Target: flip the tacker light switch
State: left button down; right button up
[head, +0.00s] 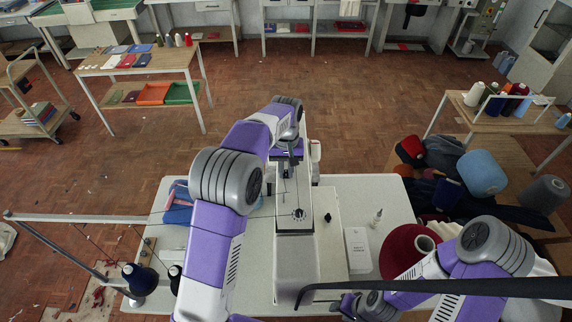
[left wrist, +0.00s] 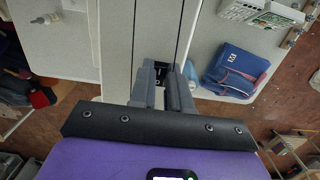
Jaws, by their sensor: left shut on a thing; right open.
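The tacker (head: 297,240) is a tall pale machine on the white table. My left gripper (head: 285,167) is at the tacker's far end, pointing down, its fingertips mostly hidden by my wrist. In the left wrist view my left gripper (left wrist: 167,88) is shut at a small black part with white marks, which looks like the light switch (left wrist: 166,72). The switch lies against the pale machine body, its lever hidden between the fingers. My right gripper (head: 345,304) is low at the front, partly behind a dark bar; its fingers are hard to make out, and it is away from the switch.
Thread cones on a rack (head: 140,280) stand front left.

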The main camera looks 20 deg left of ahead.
pick_arm(q)
jog(key=shift+w+r+g+p, duration=0.15)
jog(key=shift+r+g+p, duration=0.05)
jog(key=shift+g+p, duration=0.2)
jog(key=shift+w+a+f+g+h, duration=0.1)
jog(key=shift+w+f+g+h, duration=0.1)
jog(key=shift+g+h, duration=0.15)
jog(key=shift+w+g, duration=0.1)
jog(key=shift+g, duration=0.45)
pick_arm(e)
jog(key=shift+r, duration=0.7)
pick_arm(q)
jog(key=shift+r, duration=0.1)
jog(key=c, duration=1.1)
grip_release()
